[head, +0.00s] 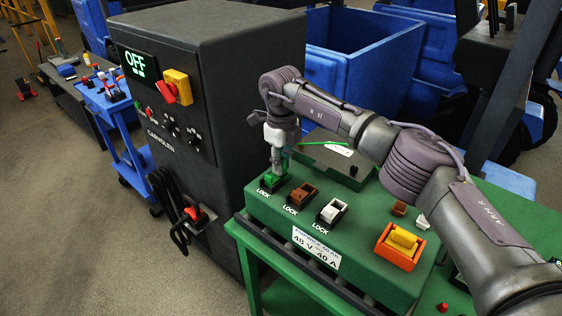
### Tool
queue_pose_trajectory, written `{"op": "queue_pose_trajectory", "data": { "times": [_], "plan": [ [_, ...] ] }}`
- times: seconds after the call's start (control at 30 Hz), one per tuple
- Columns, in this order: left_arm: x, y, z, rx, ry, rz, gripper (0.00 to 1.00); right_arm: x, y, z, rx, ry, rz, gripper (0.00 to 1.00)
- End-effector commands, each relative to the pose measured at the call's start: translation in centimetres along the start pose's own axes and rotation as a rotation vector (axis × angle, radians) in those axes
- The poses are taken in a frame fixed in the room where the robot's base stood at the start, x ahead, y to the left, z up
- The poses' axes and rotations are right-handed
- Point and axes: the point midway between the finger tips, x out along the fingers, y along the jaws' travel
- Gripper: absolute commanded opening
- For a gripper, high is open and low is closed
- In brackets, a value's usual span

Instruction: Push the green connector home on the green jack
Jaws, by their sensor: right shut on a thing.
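The green connector and green jack (271,183) show as one small green shape at the left end of the green panel box (265,205), above a "LOCK" label. I cannot tell where the connector ends and the jack begins, nor how deep it sits. My right gripper (277,165) points down at this spot from above and is shut on the green connector. Its fingers hide part of the connector. My left gripper is out of view.
A brown jack (301,194) and a white jack (331,211) sit to the right, then an orange block with a yellow top (403,240). A dark cabinet (220,110) reading "OFF" stands close at left. A dark box (335,160) with a green cable lies behind.

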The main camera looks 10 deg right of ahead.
Motion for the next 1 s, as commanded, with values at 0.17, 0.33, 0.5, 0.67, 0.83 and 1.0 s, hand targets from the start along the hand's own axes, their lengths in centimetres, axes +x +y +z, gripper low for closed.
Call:
{"op": "queue_pose_trajectory", "data": {
  "times": [0.17,0.33,0.5,0.67,0.83,1.0],
  "plan": [
    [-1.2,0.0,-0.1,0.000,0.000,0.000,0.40,-2.0,0.0,0.1,0.000,-0.004,-0.001,0.12],
    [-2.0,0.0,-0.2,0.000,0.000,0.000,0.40,-3.5,0.0,0.1,0.000,-0.006,-0.002,0.12],
    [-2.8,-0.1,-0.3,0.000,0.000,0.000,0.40,-4.9,-0.1,0.1,0.000,-0.007,-0.003,0.12],
    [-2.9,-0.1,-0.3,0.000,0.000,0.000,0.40,-5.2,0.0,0.1,-0.001,-0.006,-0.002,0.12],
    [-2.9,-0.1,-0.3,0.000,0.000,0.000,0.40,-5.1,0.0,0.1,-0.001,-0.007,-0.002,0.12],
    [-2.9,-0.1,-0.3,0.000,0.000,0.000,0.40,-5.1,0.0,0.1,-0.001,-0.008,-0.002,0.12]
  ]
}}
